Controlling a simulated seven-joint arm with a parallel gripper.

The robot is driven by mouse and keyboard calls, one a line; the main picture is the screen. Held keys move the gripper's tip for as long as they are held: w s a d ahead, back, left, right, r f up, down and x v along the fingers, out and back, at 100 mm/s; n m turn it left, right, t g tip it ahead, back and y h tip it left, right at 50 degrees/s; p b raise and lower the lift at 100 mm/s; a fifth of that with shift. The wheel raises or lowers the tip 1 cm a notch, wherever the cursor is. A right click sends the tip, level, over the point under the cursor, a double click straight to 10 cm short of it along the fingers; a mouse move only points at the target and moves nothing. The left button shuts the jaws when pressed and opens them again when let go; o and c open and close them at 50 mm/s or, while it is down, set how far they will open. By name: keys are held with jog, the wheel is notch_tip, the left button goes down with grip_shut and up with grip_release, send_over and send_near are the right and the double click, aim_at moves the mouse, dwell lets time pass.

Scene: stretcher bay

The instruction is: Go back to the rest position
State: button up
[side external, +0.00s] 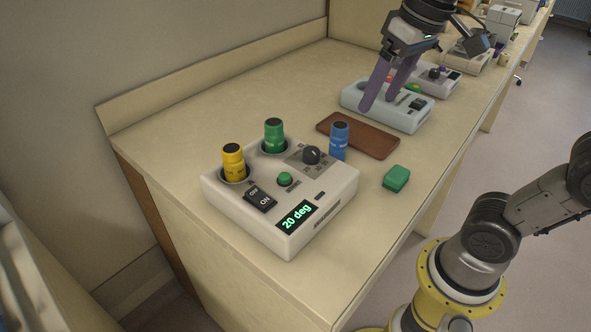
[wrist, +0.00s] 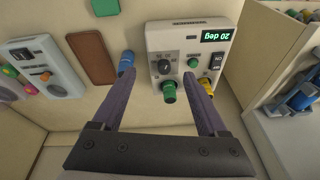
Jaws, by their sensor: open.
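My gripper (side external: 382,84) is open, its two purple fingers apart with nothing between them in the side view. It hangs above the counter, in front of a pale blue-grey device as the side view sees it. In the wrist view my gripper (wrist: 160,95) points towards the white device (wrist: 155,67), with its fingertips apart. The white device (side external: 325,200) stands at the near end of the counter and its display reads 20 deg.
A brown mat (side external: 350,140) lies behind the blue tube. A green block (side external: 396,178) lies near the counter's front edge. The pale blue-grey device (side external: 405,117) and more devices stand farther along the counter (side external: 190,125). A wall runs along the back. The counter's back left is clear.

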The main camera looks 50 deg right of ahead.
jog(key=s+f+n+t, duration=0.1)
jog(key=s+f+t, duration=0.1)
jog(key=s+f, duration=0.5)
notch_tip(320, 180, down, 2)
jog(key=shift+s+d+n, duration=0.2)
jog(key=shift+d+n, duration=0.15)
jog(key=shift+n, duration=0.05)
jog(key=shift+c, duration=0.2)
dwell(0.3)
